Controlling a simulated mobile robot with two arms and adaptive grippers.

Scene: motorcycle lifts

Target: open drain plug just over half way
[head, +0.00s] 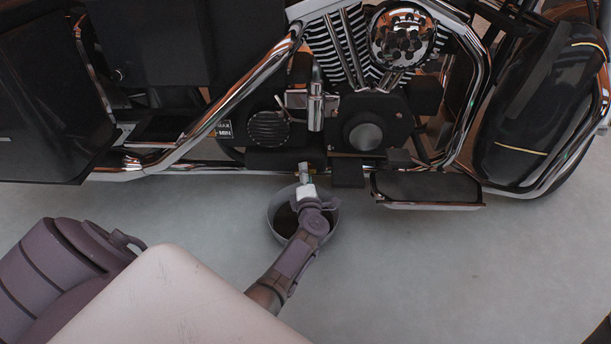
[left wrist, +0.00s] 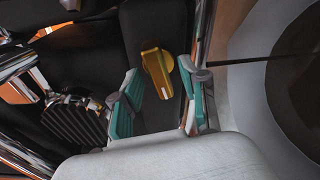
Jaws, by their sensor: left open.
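The drain plug (left wrist: 157,68) is a gold piece with a flat lever-like part, set by the dark underside of the motorcycle in the left wrist view. My left gripper (left wrist: 158,88) is open, with teal fingers on either side of the plug's near end. I cannot tell whether they touch it. In the head view my left gripper (head: 305,177) reaches under the motorcycle's lower edge, and the plug cannot be made out there. My right gripper is not in view.
A round grey pan (head: 273,214) with dark contents sits on the floor below the gripper; its rim (left wrist: 248,90) also shows in the left wrist view. A thin dark line runs toward it. The footboard (head: 428,188) juts out at right. The near floor is clear.

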